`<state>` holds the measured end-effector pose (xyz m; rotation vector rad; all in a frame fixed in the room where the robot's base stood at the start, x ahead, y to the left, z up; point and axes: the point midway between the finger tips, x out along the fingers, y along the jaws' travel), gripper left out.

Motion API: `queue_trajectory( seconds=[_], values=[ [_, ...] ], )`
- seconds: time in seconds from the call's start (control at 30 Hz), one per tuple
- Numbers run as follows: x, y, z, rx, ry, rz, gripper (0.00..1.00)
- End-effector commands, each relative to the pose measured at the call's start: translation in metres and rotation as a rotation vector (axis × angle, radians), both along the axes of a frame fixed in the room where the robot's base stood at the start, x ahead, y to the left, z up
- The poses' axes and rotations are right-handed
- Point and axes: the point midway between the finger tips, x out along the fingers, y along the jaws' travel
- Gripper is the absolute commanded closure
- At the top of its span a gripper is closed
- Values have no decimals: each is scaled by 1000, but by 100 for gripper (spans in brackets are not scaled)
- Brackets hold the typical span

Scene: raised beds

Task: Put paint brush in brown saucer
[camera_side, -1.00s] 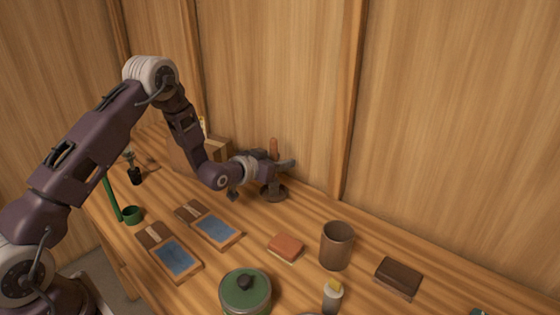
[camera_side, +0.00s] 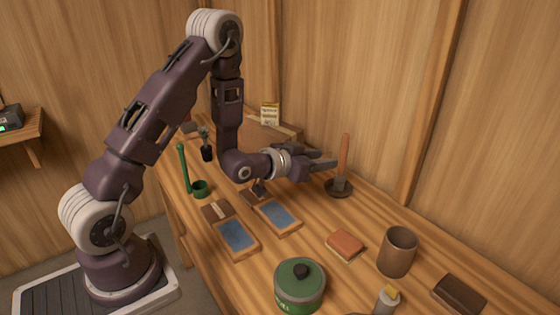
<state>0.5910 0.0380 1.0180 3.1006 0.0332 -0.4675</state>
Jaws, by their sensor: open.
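The paint brush (camera_side: 343,158) stands nearly upright, its orange-brown handle up and its grey lower end down in the brown saucer (camera_side: 347,193). The dark, shallow saucer rests on the wooden bench near the back wall. My gripper (camera_side: 332,159) is open and level, just left of the brush handle, with its fingers pointing right toward it. The brush stands without the fingers closed on it. I cannot tell the exact gap between fingertips and handle. The brush's lowest tip is hidden inside the saucer.
Two framed blue-grey panels (camera_side: 277,217) (camera_side: 237,237) lie below my gripper. A wooden box (camera_side: 270,136) is behind my arm.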

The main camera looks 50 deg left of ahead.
Motion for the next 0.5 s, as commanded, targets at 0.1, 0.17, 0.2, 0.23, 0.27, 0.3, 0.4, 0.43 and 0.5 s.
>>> queue_trajectory(
  seconds=[0.1,0.17,0.2,0.23,0.27,0.3,0.4,0.43,0.5],
  values=[
    [0,-2,8,11,15,-1,59],
    [-1,-5,23,29,51,-2,59],
    [-5,-8,36,44,88,1,59],
    [-11,-10,48,54,121,4,59],
    [-18,-13,59,63,157,8,59],
    [-32,-17,75,73,210,16,59],
    [-83,-31,110,77,344,34,59],
    [-103,-36,119,73,386,37,59],
    [-157,-48,135,57,485,38,59]
  ],
)
